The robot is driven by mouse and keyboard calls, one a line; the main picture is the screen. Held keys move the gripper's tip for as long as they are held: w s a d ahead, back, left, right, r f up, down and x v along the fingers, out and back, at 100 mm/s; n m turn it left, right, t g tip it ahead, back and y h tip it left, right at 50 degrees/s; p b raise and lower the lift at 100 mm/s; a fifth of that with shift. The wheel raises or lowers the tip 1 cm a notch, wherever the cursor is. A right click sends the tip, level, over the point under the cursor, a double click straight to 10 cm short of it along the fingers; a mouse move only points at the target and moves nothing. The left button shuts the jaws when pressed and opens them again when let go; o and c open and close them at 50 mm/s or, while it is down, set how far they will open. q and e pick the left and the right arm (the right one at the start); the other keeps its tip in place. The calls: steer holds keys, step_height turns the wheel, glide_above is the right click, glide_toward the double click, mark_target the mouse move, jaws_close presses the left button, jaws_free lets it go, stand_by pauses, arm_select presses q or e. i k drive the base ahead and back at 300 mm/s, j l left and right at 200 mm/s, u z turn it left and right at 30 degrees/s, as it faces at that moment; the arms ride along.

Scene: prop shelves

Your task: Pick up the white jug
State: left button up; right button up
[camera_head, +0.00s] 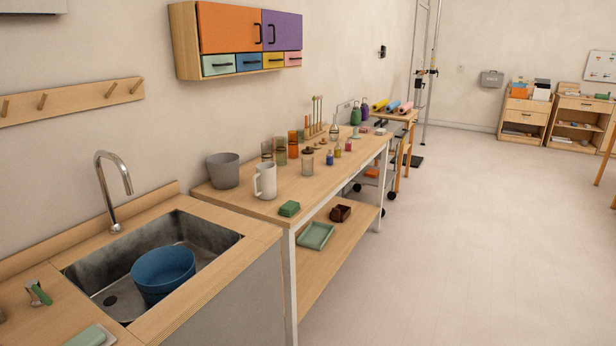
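The white jug (266,181) stands upright on the near end of the wooden worktable (326,184). Its handle is on the left side, facing the grey bucket. Neither of my grippers shows in the head view, so I cannot see whether they are open or shut.
A grey bucket (223,171) stands left of the jug, and a green block (289,208) lies in front of it. Several jars and bottles stand further back. A sink (212,239) with a blue tub (163,273) is at the near left. The floor (450,240) on the right is clear.

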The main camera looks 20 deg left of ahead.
mark_target(266, 175)
steer(key=i+l+u, duration=0.1)
steer(key=i+u, duration=0.35)
steer(key=i+l+u, duration=0.2)
steer(key=i+u, duration=0.25)
steer(key=i+l+u, duration=0.25)
steer(key=u, duration=0.2)
steer(key=i+l+u, duration=0.25)
steer(key=l+u, duration=0.15)
steer(key=l, duration=0.1)
